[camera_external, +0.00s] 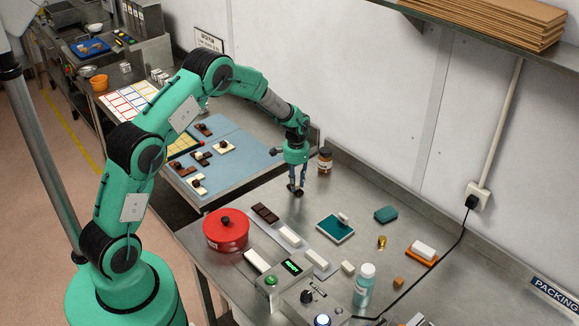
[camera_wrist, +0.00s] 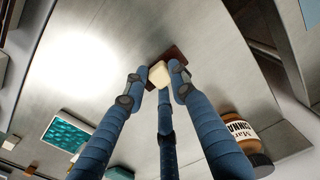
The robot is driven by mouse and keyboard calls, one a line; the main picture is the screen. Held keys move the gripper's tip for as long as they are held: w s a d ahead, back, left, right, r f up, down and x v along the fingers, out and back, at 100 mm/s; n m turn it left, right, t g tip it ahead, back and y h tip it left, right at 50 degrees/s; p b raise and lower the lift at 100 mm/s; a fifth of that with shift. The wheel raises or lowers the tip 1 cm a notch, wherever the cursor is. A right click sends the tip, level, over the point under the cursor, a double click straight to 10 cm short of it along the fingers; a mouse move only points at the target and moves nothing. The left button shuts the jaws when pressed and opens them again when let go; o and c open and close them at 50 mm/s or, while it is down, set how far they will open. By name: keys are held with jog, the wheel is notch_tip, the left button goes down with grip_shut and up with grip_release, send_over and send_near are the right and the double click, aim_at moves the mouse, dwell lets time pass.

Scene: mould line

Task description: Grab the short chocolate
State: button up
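Similar brown and white pieces with knobs, such as a dark one (camera_external: 204,129), lie on the blue mat (camera_external: 238,172). A longer dark chocolate bar (camera_external: 265,212) lies on a grey strip.
The jar (camera_external: 325,161) stands close behind my gripper; its label shows in the wrist view (camera_wrist: 244,134). A red lidded pot (camera_external: 226,231) stands at the front left.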

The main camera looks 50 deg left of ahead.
grip_shut()
notch_tip(320, 180, up, 10)
dwell(0.6)
dwell(0.5)
